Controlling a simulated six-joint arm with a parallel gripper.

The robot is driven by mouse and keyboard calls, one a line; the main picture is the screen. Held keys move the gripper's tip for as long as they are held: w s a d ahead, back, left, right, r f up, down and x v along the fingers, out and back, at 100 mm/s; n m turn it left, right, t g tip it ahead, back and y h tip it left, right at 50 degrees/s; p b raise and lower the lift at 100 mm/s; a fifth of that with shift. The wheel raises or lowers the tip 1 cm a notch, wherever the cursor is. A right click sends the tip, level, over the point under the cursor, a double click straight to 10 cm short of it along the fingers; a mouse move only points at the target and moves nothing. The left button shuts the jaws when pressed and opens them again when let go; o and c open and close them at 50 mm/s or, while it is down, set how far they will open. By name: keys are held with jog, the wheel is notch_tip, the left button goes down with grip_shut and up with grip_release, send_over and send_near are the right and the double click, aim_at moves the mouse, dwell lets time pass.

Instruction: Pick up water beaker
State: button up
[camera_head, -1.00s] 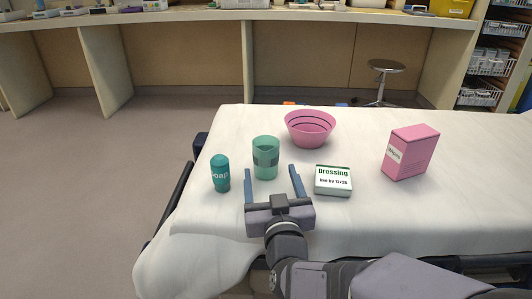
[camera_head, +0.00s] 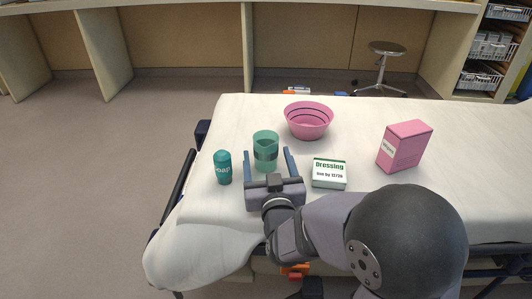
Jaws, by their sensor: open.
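The water beaker is a green translucent cup (camera_head: 265,146) standing upright on the white-covered stretcher (camera_head: 420,205), with a darker band around its middle. My gripper (camera_head: 268,164) is open, its two blue fingers pointing away from me toward the beaker. The left fingertip is close to the beaker's lower left side and the right fingertip is just right of it. The beaker's lower part lies at or between the fingertips; I cannot tell whether they touch it. Nothing is held.
A teal soap bottle (camera_head: 223,167) stands close left of the gripper. A Dressing box (camera_head: 329,173) lies close to its right. A pink bowl (camera_head: 308,121) is behind the beaker, and a pink box (camera_head: 404,146) stands farther right. The stretcher's left edge is beyond the soap.

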jog(key=c, duration=1.2)
jog(key=shift+c, duration=0.2)
jog(key=shift+r, duration=0.25)
notch_tip(320, 180, up, 10)
jog(key=p, duration=0.3)
jog(key=shift+f+p, duration=0.25)
jog(key=shift+p, duration=0.15)
